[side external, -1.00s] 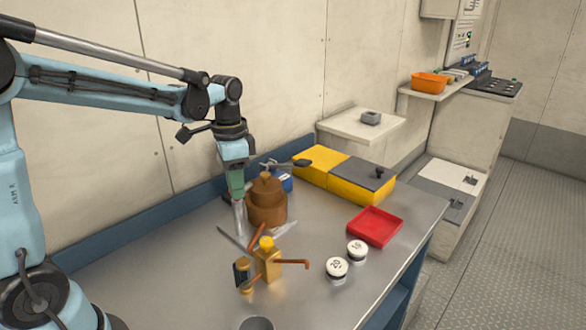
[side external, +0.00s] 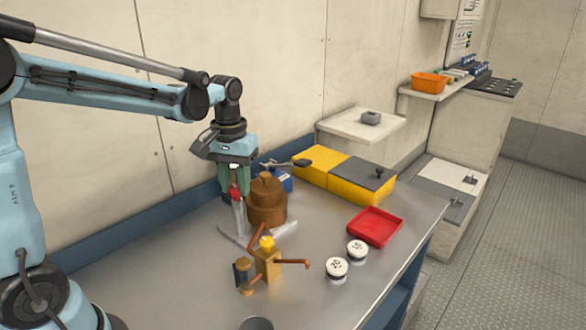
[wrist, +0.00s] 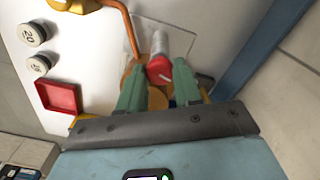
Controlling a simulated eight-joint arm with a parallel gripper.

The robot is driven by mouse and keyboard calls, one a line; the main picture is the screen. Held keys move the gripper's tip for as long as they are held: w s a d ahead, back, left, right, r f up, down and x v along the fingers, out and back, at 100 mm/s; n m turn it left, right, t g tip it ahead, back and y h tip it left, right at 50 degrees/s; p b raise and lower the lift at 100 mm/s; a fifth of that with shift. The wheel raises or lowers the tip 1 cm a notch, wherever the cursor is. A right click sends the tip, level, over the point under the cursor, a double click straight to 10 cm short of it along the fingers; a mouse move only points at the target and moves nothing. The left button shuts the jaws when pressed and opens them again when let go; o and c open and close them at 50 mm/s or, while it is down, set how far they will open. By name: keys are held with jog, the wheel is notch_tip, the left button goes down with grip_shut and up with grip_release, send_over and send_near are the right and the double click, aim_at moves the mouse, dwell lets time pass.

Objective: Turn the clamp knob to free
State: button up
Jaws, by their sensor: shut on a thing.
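The clamp knob (side external: 234,194) is red and sits on top of a pale grey upright post (side external: 239,217) with flat splayed feet on the bench. The left finger hides part of the knob's side. Any free or locked marking is too small to read.
A brown lidded pot (side external: 266,202) stands close right of the post. A brass fitting with copper pipes (side external: 267,262) stands in front. Two white-topped weights (side external: 336,268), a red tray (side external: 375,227) and a yellow box (side external: 319,165) lie further right. The bench's right front is clear.

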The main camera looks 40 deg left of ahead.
aim_at(236, 187)
jog(key=shift+n, duration=1.6)
jog(key=o, duration=1)
jog(key=shift+o, duration=0.2)
jog(key=shift+r, duration=0.1)
notch_tip(236, 187, up, 12)
